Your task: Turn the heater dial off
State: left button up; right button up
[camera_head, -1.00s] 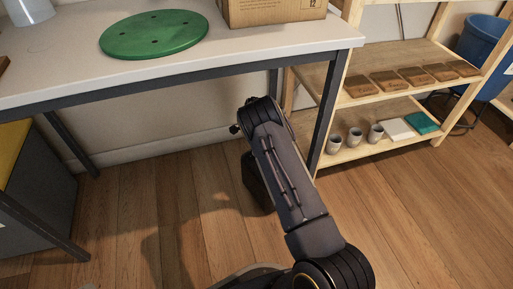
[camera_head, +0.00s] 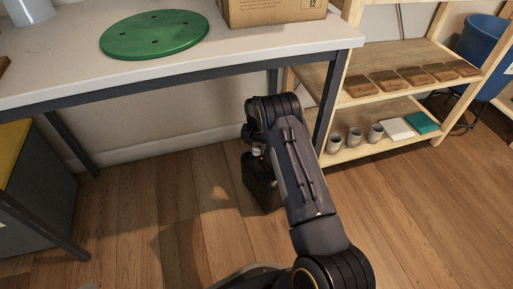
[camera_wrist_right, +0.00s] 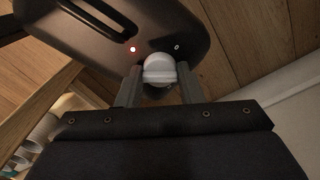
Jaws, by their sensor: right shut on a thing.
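The heater is a dark box (camera_head: 262,190) on the floor in the head view, partly hidden behind my right arm. In the right wrist view its dark rounded panel (camera_wrist_right: 95,42) fills the upper left, with a lit red lamp and a small pale mark beside the dial. The white dial (camera_wrist_right: 158,66) has a raised grip bar lying nearly level across the picture. My right gripper (camera_wrist_right: 159,82) is shut on the dial, one finger on each side. In the head view the right gripper (camera_head: 257,152) is small and mostly hidden at the heater's top. My left gripper is not in view.
A white table (camera_head: 270,46) with a green disc (camera_head: 153,34) and a cardboard box (camera_head: 274,12) stands behind the heater. A wooden shelf (camera_head: 352,150) with cups and brown blocks is at the right. Open wooden floor lies around the heater.

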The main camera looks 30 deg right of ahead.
aim_at(257, 148)
jog(key=n, duration=0.5)
jog(key=shift+n, duration=2.5)
jog(key=o, duration=1)
jog(key=shift+c, duration=0.2)
notch_tip(257, 148, up, 8)
jog(key=p, duration=0.3)
jog(key=shift+f, duration=0.1)
